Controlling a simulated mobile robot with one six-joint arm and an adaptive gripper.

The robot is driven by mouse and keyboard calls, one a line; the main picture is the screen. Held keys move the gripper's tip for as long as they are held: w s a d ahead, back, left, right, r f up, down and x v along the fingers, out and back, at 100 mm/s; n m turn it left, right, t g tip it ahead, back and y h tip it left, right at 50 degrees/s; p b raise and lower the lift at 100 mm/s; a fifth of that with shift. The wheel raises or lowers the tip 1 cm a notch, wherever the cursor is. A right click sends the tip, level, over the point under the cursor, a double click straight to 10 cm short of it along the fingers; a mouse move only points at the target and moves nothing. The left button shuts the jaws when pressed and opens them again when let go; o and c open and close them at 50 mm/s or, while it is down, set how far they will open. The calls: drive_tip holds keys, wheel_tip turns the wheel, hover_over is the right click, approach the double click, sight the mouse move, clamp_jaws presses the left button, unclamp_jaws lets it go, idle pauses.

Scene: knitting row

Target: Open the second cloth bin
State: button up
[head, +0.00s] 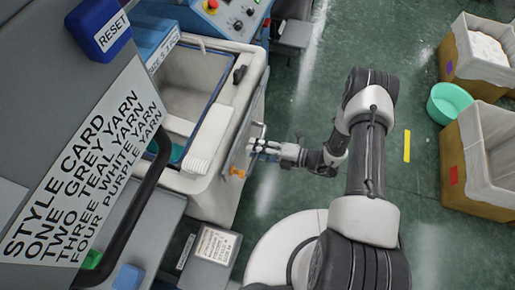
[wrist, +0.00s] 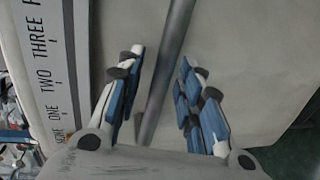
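A pale cloth bin (head: 222,118) with an open top and a blue inner edge stands at the front of the machine in the head view. In the wrist view a pale panel (wrist: 250,45) fills most of the picture, with a grey bar (wrist: 172,55) running across it and a strip marked ONE, TWO, THREE (wrist: 45,60). My gripper (wrist: 160,58) is open, its two blue-padded fingers on either side of the bar. I cannot tell whether either finger touches it. In the head view my gripper (head: 259,148) is at the bin's right-hand face; the bar is hidden there.
An orange knob (head: 237,172) sticks out below my gripper. A nearer machine with a style card (head: 85,165) and black handle (head: 130,205) fills the left. A labelled box (head: 213,246) is low in front.

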clamp_jaws()
idle(0.6)
